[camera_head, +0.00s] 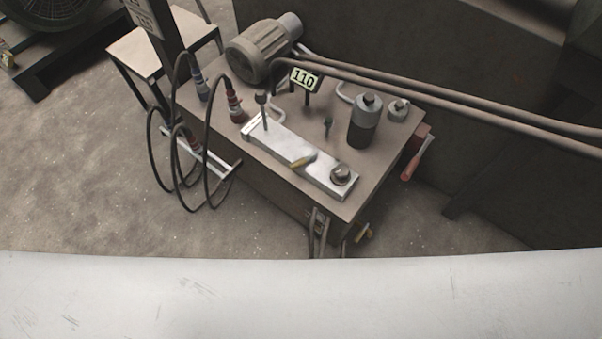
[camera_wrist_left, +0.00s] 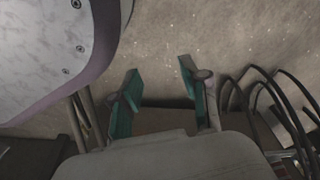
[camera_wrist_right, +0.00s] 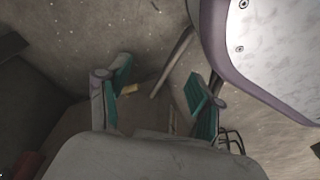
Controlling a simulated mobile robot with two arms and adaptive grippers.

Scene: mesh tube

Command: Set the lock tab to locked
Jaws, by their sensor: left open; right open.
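A small yellow tab (camera_head: 302,161), which looks like the lock tab, sits on a long silver metal plate (camera_head: 278,145) on top of the power unit. It points right and slightly up across the plate's front edge; I cannot read its lock state. My left gripper (camera_wrist_left: 160,70) is open and empty over bare floor in the left wrist view. My right gripper (camera_wrist_right: 160,75) is open and empty in the right wrist view. Neither gripper shows in the head view, and both are apart from the tab.
Around the plate stand a motor (camera_head: 263,46), a grey cylinder (camera_head: 363,122), a round knob (camera_head: 341,175) at the plate's right end and a 110 sign (camera_head: 304,79). Black cables (camera_head: 153,150) loop at the left. Two pipes (camera_head: 450,97) cross to the right. A red handle (camera_head: 414,160) juts out right.

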